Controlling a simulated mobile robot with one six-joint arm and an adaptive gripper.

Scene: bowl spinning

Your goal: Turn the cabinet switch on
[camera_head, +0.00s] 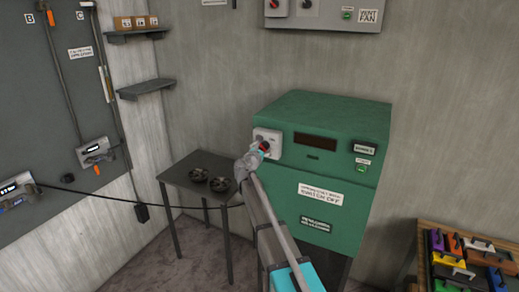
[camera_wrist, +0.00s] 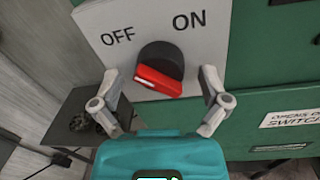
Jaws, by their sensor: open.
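The green cabinet (camera_head: 345,115) stands against the back wall. Its switch, a black round knob with a red handle (camera_wrist: 158,80), is on a pale plate (camera_wrist: 97,20) marked OFF on the left and ON on the right. The red handle (camera_head: 264,146) also shows in the head view. In the wrist view the handle slants slightly, its left end higher; which label it is set to is unclear. My gripper (camera_wrist: 158,76) is open, one finger on each side of the knob with gaps between. In the head view my gripper (camera_head: 253,156) partly covers the plate.
A small dark table (camera_head: 176,178) with two dark round objects (camera_head: 209,178) stands left of the cabinet. A wooden table (camera_head: 425,240) with several coloured items is at the right. A grey box (camera_head: 325,12) hangs on the wall above.

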